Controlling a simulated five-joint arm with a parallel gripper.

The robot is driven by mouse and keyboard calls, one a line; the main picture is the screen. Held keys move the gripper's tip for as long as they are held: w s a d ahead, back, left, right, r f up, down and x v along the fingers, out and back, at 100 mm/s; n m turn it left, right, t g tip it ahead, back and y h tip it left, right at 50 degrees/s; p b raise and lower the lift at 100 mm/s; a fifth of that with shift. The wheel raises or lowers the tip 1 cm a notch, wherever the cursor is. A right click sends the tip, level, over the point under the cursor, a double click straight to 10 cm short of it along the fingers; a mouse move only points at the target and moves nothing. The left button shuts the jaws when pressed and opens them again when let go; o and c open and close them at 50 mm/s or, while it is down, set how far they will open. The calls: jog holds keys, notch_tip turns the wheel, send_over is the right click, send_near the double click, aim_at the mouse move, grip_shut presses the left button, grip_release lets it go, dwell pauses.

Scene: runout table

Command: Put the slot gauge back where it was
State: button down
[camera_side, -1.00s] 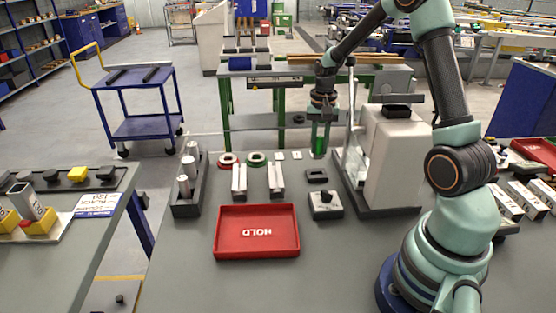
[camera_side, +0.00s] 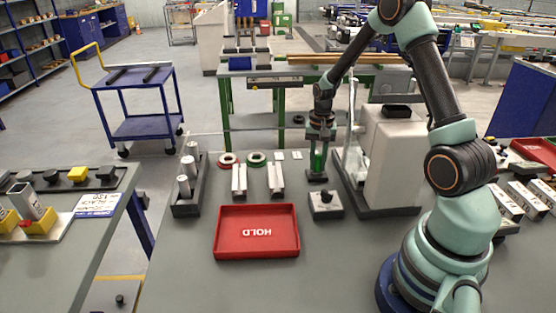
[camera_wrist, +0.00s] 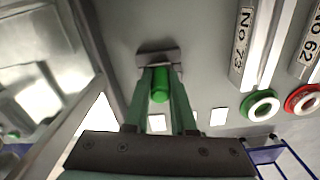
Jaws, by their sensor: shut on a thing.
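My gripper (camera_side: 318,160) is shut on the green slot gauge (camera_side: 319,160), which stands upright. Its lower end is down at a small dark slotted block (camera_side: 317,177) on the table, left of the grey machine. In the wrist view the green end of the gauge (camera_wrist: 160,86) shows between my fingers, with the dark block (camera_wrist: 157,57) at their tips. The fingers hide much of the gauge, and I cannot tell how deep it sits in the slot.
The grey machine (camera_side: 394,165) stands close on the right. A knobbed block (camera_side: 326,206) and the red HOLD tray (camera_side: 257,250) lie nearer. Two metal bars (camera_side: 239,181), a green ring (camera_side: 256,158) and a red ring (camera_side: 229,160) are to the left. A dark rack (camera_side: 186,207) stands farther left.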

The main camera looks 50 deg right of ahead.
aim_at(318, 155)
jog(key=shift+f, duration=0.15)
jog(key=c, duration=0.7)
grip_release()
jog(key=shift+c, duration=0.2)
notch_tip(318, 155, up, 12)
jog(key=shift+r, duration=0.1)
jog(key=s+a+r+n+t, duration=0.2)
jog(key=s+a+r+n, duration=0.1)
jog(key=a, duration=0.3)
jog(key=s+a+r+n+t, duration=0.1)
jog(key=s+a+r+n, duration=0.2)
jog(key=a, duration=0.4)
jog(key=s+a+r+n+t, duration=0.2)
jog(key=s+a+r+n, duration=0.1)
jog(key=a, duration=0.4)
jog(key=shift+r+n+t, duration=0.3)
jog(key=shift+r+n, duration=0.45)
jog(key=shift+n, duration=0.55)
